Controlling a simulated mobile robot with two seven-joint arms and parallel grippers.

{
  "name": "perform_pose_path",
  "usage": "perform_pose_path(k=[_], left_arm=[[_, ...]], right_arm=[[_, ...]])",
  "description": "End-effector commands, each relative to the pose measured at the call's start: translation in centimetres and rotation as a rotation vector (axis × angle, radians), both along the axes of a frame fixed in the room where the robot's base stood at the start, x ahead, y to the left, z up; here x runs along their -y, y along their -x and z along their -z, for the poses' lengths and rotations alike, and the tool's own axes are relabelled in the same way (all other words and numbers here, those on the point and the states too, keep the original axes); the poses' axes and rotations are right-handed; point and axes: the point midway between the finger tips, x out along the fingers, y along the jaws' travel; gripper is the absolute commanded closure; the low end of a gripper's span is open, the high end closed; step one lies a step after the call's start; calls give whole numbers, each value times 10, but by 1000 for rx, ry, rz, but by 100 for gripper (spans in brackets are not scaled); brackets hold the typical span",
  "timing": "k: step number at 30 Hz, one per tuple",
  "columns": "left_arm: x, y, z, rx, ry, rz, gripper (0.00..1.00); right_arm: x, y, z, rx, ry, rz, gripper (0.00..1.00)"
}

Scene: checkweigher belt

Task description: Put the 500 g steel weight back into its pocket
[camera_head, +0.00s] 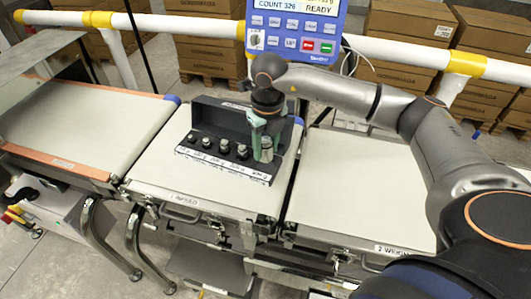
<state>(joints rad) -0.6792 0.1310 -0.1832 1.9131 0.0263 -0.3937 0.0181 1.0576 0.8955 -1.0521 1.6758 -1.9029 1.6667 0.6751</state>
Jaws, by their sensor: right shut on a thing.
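A dark weight case (228,125) with an open lid stands on the middle belt. Several steel weights sit in a row in it, growing larger to the right, behind a white label strip. My right gripper (264,146) points down over the right end of the row. Its green fingers are shut on a large steel weight (266,154), which I take to be the 500 g one. The weight is upright at the case's right end. I cannot tell whether its base is inside the pocket or just above it. My left gripper is not in view.
The middle belt (165,160) has free room left of the case. Another belt (355,190) on the right is empty, under my right arm. A blue display unit (295,30) stands behind the case. White rails with yellow joints and stacked cartons are farther back.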

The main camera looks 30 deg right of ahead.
Motion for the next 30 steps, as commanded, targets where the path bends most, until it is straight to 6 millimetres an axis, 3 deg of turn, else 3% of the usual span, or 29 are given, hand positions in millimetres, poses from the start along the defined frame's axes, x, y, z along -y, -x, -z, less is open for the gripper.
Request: perform_pose_path(k=[8,15,30], left_arm=[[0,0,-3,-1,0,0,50],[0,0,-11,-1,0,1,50],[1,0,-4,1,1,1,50]], right_arm=[[8,-14,18,1,-1,1,100],[7,-13,45,2,-2,0,100],[7,-13,55,3,-2,0,100]])
